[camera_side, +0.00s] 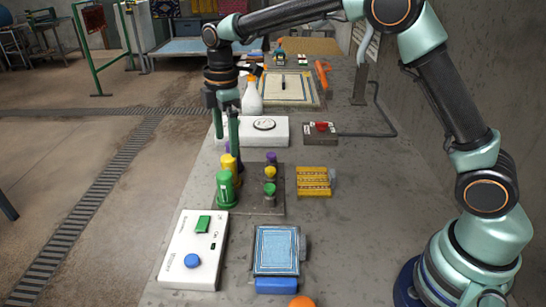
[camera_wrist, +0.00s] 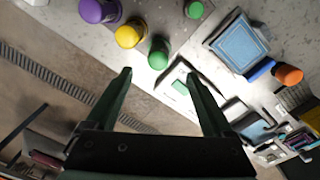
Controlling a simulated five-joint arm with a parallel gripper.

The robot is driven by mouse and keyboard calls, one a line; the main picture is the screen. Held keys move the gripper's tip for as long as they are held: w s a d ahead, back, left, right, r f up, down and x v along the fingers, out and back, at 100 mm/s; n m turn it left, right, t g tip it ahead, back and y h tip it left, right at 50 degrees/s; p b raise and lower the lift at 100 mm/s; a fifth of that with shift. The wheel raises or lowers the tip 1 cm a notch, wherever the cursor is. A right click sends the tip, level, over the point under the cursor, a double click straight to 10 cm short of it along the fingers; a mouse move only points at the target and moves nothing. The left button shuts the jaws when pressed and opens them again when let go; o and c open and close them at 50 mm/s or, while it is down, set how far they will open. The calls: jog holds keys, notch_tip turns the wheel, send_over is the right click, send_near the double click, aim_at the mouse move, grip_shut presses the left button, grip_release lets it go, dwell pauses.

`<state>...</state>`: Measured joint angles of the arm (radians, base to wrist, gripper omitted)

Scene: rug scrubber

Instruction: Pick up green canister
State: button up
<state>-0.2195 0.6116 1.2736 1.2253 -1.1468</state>
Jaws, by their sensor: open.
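The green canister (camera_side: 226,192) stands upright at the front left of a dark mat (camera_side: 284,203), nearest in a row with a yellow canister (camera_side: 230,164) and a mostly hidden purple one. My gripper (camera_side: 227,146) is open and points down, its fingertips above the back of this row in the side view. In the wrist view, my gripper (camera_wrist: 159,76) has its fingers spread and empty. The green canister (camera_wrist: 158,54) shows beyond the fingertips, roughly in line with the gap. The yellow canister (camera_wrist: 130,34) and purple canister (camera_wrist: 97,10) are up and to its left.
Smaller purple, yellow and green pieces (camera_side: 269,190) stand in a second row on the mat's right. A white panel (camera_side: 194,250) with a green switch and blue knob lies in front.

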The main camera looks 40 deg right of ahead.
aim_at(225, 184)
jog(key=shift+w+a+f+n, duration=0.2)
jog(key=shift+a+f+n, duration=0.05)
jog(key=shift+f, duration=0.2)
jog(key=shift+w+a+f+n, duration=0.15)
jog(key=shift+a+f+n, duration=0.1)
jog(key=shift+f, duration=0.6)
notch_tip(225, 184, down, 11)
jog(key=shift+f, duration=0.2)
jog(key=shift+a, duration=0.1)
grip_shut()
jog(key=shift+r, duration=0.15)
notch_tip(225, 184, up, 20)
